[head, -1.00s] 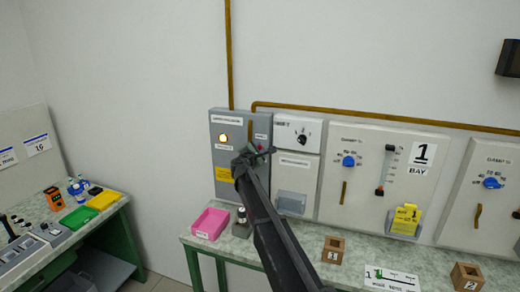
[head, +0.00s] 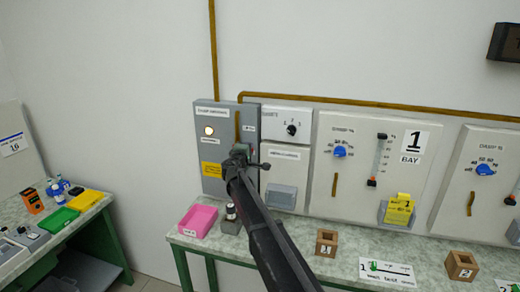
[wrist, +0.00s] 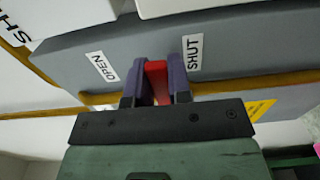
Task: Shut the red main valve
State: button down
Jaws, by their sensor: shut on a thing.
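The red valve lever (wrist: 157,82) shows in the wrist view, between the two purple-grey fingers of my gripper (wrist: 157,75). My gripper is shut on it. The lever stands crosswise to the brown pipe. A SHUT label (wrist: 193,52) is just right of the right finger. An OPEN label (wrist: 102,67) is farther off to the left. The fingers and palm hide the lever's root. In the head view my gripper (head: 243,157) is at the lower right of the grey valve panel (head: 212,180), and my arm hides the lever.
A lit round lamp (head: 209,131) and a yellow label (head: 210,169) are on the grey panel. A white selector-knob panel (head: 285,124) adjoins it. A pink tray (head: 198,221) and wooden blocks, one of them here (head: 327,242), stand on the bench below.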

jog(key=shift+s+f, duration=0.1)
dwell(0.3)
jog(key=c, duration=1)
grip_release()
jog(key=shift+c, duration=0.2)
jog(key=v, duration=1)
jog(key=shift+s, duration=0.35)
jog(key=shift+a, duration=0.1)
